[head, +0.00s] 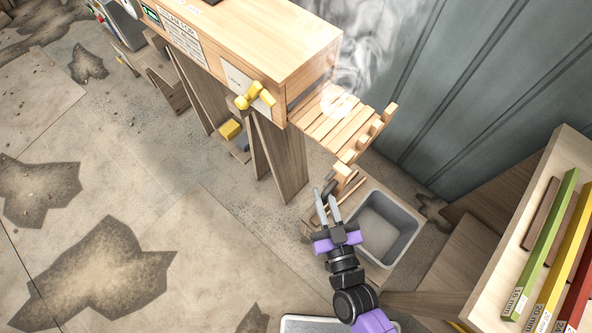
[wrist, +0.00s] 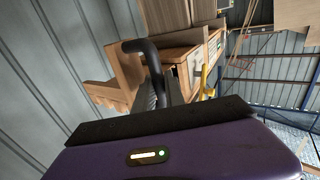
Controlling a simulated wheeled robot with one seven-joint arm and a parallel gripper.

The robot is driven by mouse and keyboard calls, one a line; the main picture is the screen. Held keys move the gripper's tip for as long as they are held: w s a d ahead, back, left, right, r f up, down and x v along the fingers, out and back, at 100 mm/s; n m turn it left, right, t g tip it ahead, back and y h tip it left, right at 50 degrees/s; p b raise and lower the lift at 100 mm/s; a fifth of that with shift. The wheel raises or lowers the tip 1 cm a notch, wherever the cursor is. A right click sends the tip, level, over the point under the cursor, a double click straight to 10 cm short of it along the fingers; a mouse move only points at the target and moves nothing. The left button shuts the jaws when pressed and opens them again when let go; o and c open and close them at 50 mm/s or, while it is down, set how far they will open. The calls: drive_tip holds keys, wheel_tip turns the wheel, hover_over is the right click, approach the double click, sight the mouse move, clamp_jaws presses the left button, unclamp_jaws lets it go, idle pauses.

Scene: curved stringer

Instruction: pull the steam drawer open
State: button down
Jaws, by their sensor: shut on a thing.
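The steam drawer (head: 334,118) is a slatted light-wood rack with upright pegs. It sticks out of the right end of the wooden steam box (head: 270,50), with white steam above it. Its dark handle (head: 329,187) is at the near outer end; in the wrist view the handle (wrist: 150,60) is a black bent bar in front of the wooden drawer end (wrist: 122,78). My gripper (head: 328,198) is below the drawer's outer end, its fingers shut on the handle. The fingertips are partly hidden in the wrist view.
A grey basin (head: 388,226) stands on the floor right of my gripper. A shelf with coloured bars (head: 547,245) is at the right edge. A yellow valve lever (head: 248,98) is on the box front. The corrugated wall is behind. Open floor lies to the left.

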drive_tip(key=s+d+b, duration=0.1)
drive_tip(key=s+d, duration=0.8)
drive_tip(key=d, duration=0.3)
drive_tip(key=shift+s+d+b, duration=0.2)
drive_tip(key=shift+s+b, duration=0.15)
drive_tip(key=shift+s, duration=0.05)
drive_tip(key=c, duration=1.7)
unclamp_jaws()
drive_tip(key=b+v, duration=0.1)
drive_tip(key=v, duration=0.6)
drive_tip(key=shift+s+d+b, duration=0.15)
drive_tip(key=shift+s+b, duration=0.2)
drive_tip(key=shift+b, duration=0.05)
